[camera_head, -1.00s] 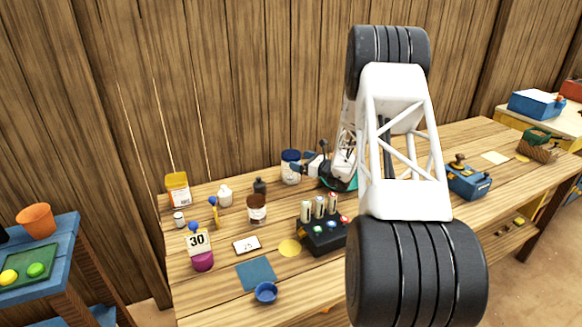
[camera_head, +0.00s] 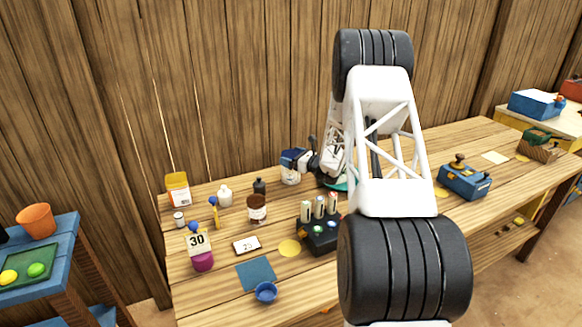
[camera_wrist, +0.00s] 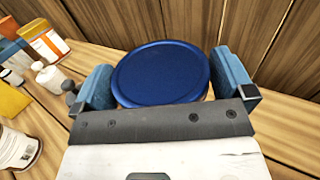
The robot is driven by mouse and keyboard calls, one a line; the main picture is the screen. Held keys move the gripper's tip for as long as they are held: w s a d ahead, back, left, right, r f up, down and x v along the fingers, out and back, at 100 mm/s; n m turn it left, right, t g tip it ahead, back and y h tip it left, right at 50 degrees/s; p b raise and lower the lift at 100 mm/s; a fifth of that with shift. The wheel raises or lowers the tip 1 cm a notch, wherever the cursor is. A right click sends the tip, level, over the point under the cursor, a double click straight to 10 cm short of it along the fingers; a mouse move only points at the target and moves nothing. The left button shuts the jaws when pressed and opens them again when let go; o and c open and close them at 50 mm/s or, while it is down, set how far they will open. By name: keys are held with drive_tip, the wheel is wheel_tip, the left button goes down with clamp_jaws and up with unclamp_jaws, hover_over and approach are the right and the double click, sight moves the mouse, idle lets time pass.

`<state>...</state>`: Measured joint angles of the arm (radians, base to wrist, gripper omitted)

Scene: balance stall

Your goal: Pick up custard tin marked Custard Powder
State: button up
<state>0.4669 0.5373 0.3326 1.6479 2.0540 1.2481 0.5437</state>
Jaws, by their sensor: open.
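A tin with a dark blue lid and a pale body (camera_head: 290,177) stands at the back of the wooden table. Its label cannot be read, so I cannot tell whether it says Custard Powder. In the wrist view its round blue lid (camera_wrist: 160,73) lies between the two blue fingers of my gripper (camera_wrist: 166,78). My gripper is open, with one finger on either side of the tin. In the head view my gripper (camera_head: 297,160) is at the tin's upper part, partly covering it. Whether a finger touches the tin cannot be told.
Left of the tin stand a dark bottle (camera_head: 259,187), a white bottle (camera_head: 225,196) and a yellow-topped tub (camera_head: 177,189). A brown jar (camera_head: 257,209) and a black rack with upright tubes (camera_head: 320,234) are nearer the front. The plank wall is close behind.

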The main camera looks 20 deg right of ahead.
drive_tip(key=c, duration=0.8)
drive_tip(key=shift+r, duration=0.15)
drive_tip(key=shift+r, duration=4.9)
